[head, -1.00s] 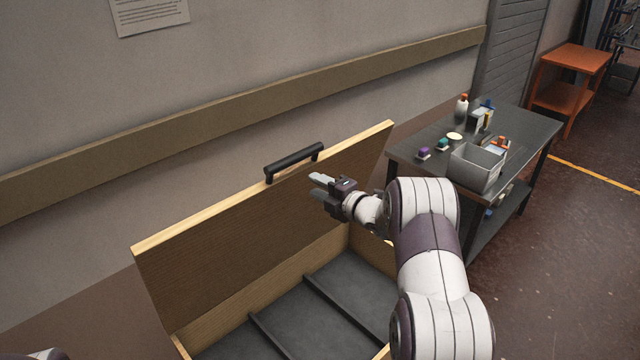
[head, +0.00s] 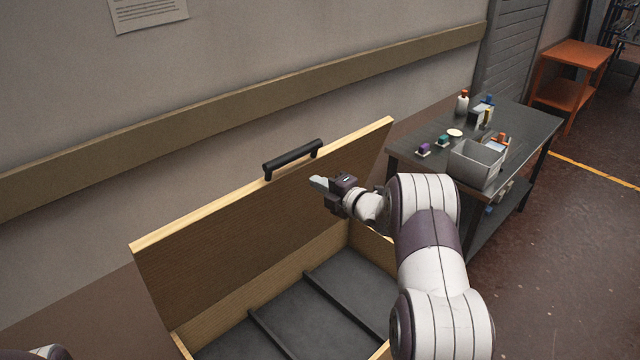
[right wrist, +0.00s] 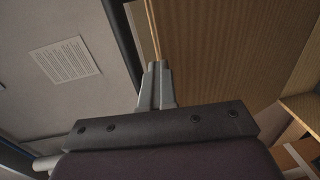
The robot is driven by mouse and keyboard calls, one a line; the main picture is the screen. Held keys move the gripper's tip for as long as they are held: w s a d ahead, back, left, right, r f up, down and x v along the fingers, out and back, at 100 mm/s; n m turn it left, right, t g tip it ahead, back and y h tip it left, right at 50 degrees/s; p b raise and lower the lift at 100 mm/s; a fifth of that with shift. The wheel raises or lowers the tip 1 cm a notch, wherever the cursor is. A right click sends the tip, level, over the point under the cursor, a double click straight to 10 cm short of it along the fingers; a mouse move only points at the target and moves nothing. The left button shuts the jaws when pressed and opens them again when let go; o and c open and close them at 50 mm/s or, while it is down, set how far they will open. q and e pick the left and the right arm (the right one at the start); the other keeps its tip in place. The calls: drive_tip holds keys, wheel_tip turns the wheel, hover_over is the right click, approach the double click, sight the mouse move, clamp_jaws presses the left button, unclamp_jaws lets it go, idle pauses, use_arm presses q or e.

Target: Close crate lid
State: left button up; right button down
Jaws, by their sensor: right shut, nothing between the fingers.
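The wooden crate (head: 222,334) stands open below me, with dark dividers across its floor. Its lid (head: 225,240) is raised and leans back towards the wall; the lid's wood also fills much of the right wrist view (right wrist: 230,45). A black handle (head: 293,158) is fixed at the lid's top edge. My right gripper (head: 318,182) is shut and empty, in front of the lid's inner face just below and right of the handle. In the right wrist view its fingertips (right wrist: 157,68) overlap the lid's edge; I cannot tell whether they touch it. My left gripper is out of view.
A dark table (head: 540,135) stands to the right of the crate, holding a grey bin (head: 474,166), a bottle (head: 462,102) and small items. An orange table (head: 577,55) is farther back. The wall with a wooden rail (head: 240,105) is behind the lid.

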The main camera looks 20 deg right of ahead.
drive_tip(key=shift+w+f, duration=0.1)
idle(0.5)
drive_tip(key=c, duration=1.2)
unclamp_jaws()
drive_tip(key=b+v, duration=0.5)
drive_tip(key=v, duration=0.7)
drive_tip(key=shift+s+d, duration=0.1)
drive_tip(key=shift+s, duration=0.25)
